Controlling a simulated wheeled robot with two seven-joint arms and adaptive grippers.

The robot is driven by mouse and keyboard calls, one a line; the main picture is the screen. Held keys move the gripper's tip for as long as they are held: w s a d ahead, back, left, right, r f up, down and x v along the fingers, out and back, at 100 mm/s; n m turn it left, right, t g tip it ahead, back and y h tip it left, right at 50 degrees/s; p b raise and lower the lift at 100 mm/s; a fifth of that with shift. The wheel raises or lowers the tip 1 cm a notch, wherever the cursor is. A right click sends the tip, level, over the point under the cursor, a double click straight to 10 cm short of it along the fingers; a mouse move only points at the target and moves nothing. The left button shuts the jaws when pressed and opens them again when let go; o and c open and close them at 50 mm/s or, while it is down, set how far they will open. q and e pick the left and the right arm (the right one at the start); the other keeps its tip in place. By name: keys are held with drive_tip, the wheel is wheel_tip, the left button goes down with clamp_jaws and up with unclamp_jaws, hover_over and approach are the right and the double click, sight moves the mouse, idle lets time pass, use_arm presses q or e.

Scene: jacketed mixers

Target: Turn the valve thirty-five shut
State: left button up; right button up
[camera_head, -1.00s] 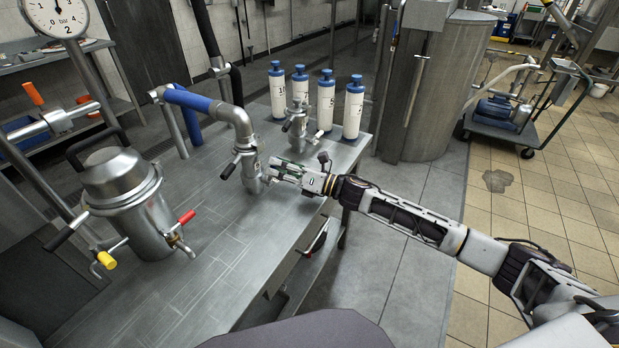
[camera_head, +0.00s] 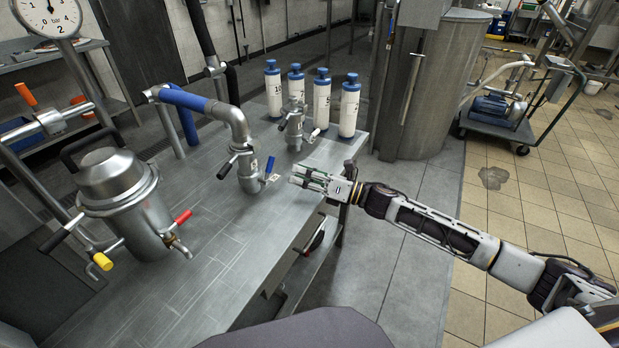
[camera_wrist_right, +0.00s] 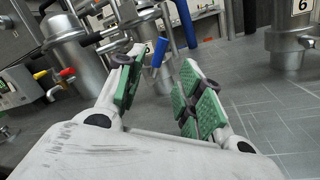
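A metal valve (camera_head: 250,175) stands on the steel bench at the end of the blue-sleeved pipe. Its blue lever (camera_head: 269,167) points up on the right side, and a black handle (camera_head: 227,167) sticks out on the left. A small tag (camera_head: 274,177) beside it is too small to read. My right gripper (camera_head: 293,176) is just right of the lever, apart from it. In the right wrist view the gripper (camera_wrist_right: 158,88) is open and empty, with the blue lever (camera_wrist_right: 160,52) beyond the gap between its fingers. My left gripper is not in view.
A lidded vessel (camera_head: 118,190) with red, yellow and black-tipped handles stands at left under a pressure gauge (camera_head: 47,14). A second valve (camera_head: 293,125) and several blue-capped bottles (camera_head: 349,108) stand behind. The front of the bench (camera_head: 215,255) is clear.

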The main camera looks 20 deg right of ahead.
drive_tip(key=shift+v, duration=1.1)
